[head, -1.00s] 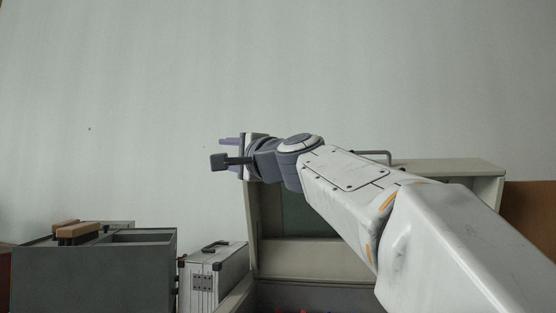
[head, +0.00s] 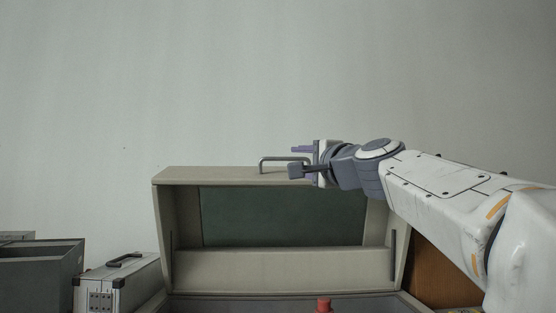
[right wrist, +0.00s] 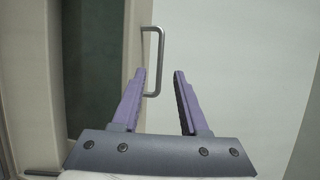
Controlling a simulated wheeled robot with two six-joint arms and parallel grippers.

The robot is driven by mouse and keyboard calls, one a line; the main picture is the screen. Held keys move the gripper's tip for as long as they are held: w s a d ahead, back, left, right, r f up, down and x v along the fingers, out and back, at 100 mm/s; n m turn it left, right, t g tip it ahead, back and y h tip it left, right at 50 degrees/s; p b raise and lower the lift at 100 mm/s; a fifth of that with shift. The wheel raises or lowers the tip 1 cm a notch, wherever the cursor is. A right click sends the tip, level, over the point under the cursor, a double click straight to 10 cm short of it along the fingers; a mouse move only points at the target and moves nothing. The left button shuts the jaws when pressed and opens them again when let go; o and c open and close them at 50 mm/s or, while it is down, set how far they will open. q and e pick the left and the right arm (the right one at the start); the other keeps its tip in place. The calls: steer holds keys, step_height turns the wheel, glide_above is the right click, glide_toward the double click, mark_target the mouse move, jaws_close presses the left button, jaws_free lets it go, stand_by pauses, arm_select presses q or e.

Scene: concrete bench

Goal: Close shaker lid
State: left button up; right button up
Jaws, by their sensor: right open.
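The shaker lid (head: 215,176) stands raised and open behind its base, a beige frame with a dark green inner panel (head: 285,216). A metal bar handle (head: 284,158) is fixed on the lid's top edge. My right gripper (head: 302,160) is at the right end of the handle in the head view. In the right wrist view the handle (right wrist: 160,60) stands beyond the purple fingers (right wrist: 160,85), nearer the left finger. The fingers are open with nothing between them that I can see gripped. My left gripper is not in view.
A silver case (head: 118,284) with a black handle stands left of the shaker. A dark grey open box (head: 40,265) is at the far left. A red object (head: 324,304) shows at the bottom edge, within the shaker. A brown panel (head: 440,275) stands at the right.

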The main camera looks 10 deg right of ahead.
mark_target(281, 159)
steer(key=p+x, duration=0.4)
steer(key=x, duration=0.4)
steer(key=shift+w+a+r, duration=0.15)
steer(key=shift+w+r, duration=0.1)
steer(key=shift+w, duration=0.65)
jaws_close()
stand_by(0.5)
